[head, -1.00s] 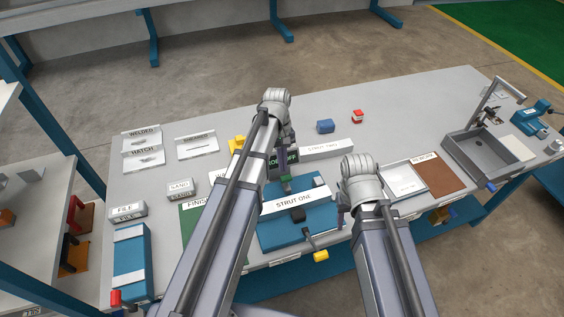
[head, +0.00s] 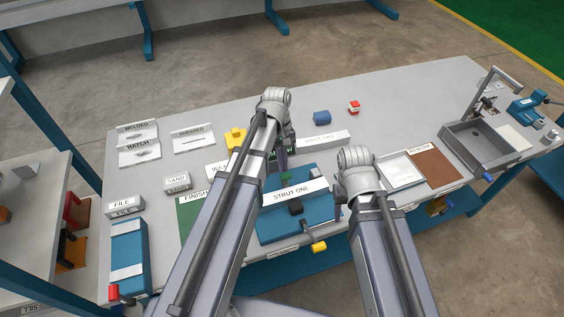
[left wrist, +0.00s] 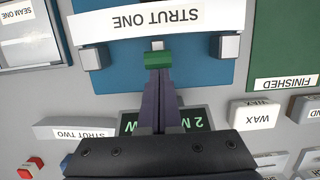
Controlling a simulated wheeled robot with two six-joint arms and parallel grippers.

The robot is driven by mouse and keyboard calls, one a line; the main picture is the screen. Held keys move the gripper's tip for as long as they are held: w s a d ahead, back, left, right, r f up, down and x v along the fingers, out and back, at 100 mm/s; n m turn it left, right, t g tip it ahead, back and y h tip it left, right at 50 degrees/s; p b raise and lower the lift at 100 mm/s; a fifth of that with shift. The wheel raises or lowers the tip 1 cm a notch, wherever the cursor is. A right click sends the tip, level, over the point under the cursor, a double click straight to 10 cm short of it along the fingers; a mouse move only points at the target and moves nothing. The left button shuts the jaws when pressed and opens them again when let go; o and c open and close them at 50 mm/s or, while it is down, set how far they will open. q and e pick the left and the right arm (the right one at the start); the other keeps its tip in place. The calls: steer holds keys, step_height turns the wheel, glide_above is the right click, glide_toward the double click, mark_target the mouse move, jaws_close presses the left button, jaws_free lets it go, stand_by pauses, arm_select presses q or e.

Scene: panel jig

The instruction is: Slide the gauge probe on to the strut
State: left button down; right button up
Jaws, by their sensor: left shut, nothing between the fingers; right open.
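The strut lies on the blue jig (head: 322,212) under a white label, STRUT ONE (head: 290,191); in the left wrist view the label (left wrist: 160,20) is upside down. A small green block (left wrist: 158,58), perhaps the gauge probe, shows at the jig's far edge, between two grey blocks. It also shows in the head view. My left gripper (left wrist: 160,75) is shut and empty, its tips right at the green block; whether they touch is unclear. A dark screen with green text (left wrist: 170,122) shows partly behind the fingers. My right gripper (head: 338,207), open, is at the jig's right side, mostly hidden by its arm.
A dark block (head: 296,208) sits on the jig near the label. A yellow-ended handle (head: 319,246) sticks out in front. The STRUT TWO label (head: 320,142) lies behind, a green FINISHED mat (head: 190,222) left, and a white tray (head: 400,170) right.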

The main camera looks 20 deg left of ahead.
arm_select(q)
steer(key=shift+s, duration=0.1)
steer(key=p+v, duration=0.9)
steer(key=v, duration=0.1)
steer(key=shift+p, duration=0.4)
arm_select(e)
step_height(320, 180, up, 10)
steer(key=shift+d, duration=0.2)
steer(key=shift+w+f, duration=0.1)
steer(key=shift+f, duration=0.05)
